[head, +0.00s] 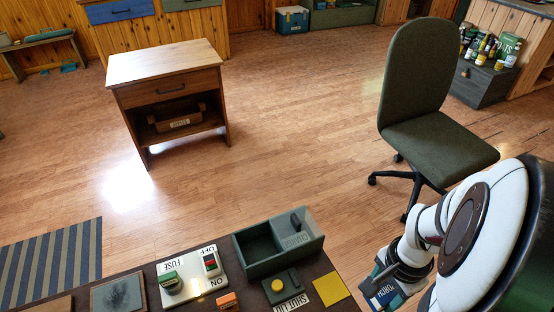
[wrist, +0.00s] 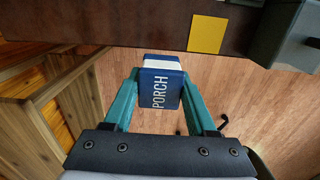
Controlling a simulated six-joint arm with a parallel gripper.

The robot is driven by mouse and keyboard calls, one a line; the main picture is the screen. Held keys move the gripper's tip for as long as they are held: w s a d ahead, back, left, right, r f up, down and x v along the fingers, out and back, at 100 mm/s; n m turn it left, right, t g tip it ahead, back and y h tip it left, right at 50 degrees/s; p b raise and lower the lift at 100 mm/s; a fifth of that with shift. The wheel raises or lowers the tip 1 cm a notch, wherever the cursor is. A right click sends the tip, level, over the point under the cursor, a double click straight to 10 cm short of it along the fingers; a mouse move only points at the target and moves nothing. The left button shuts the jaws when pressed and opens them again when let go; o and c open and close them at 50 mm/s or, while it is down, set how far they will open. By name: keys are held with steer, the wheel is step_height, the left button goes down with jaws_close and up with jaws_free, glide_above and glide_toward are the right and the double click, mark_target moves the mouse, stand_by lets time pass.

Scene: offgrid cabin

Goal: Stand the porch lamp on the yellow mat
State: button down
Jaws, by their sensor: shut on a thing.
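The porch lamp (wrist: 160,88) is a blue and white block lettered PORCH, held between the two teal fingers of my gripper (wrist: 158,100) in the wrist view. In the head view my gripper (head: 384,286) is at the lower right, shut on the lamp (head: 386,295), right of the bench. The lamp is off the bench, with the floor behind it. The yellow mat (head: 331,289) is a small flat square at the bench's right end. The mat also shows in the wrist view (wrist: 207,34), above and right of the lamp, and nothing stands on it.
On the dark bench (head: 137,272), a grey-green open box (head: 262,271) stands behind the mat. An office chair (head: 440,150) stands behind my arm.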

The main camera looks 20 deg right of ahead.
steer(key=w+a+f, duration=0.1)
steer(key=w, duration=0.1)
steer(key=w+a+f, duration=0.1)
steer(key=w+f, duration=0.1)
steer(key=w, duration=0.1)
steer(key=w+a+f, duration=0.1)
steer(key=w+f, duration=0.1)
steer(key=w, duration=0.1)
steer(key=shift+w+a+f, duration=0.2)
steer(key=shift+a, duration=0.05)
steer(key=shift+w+a+f, duration=0.1)
steer(key=shift+w+f, duration=0.1)
steer(key=shift+f, duration=0.9)
steer(key=shift+w+f, duration=0.15)
steer(key=shift+f, duration=0.95)
steer(key=shift+c, duration=1)
jaws_free()
steer(key=shift+f, duration=0.1)
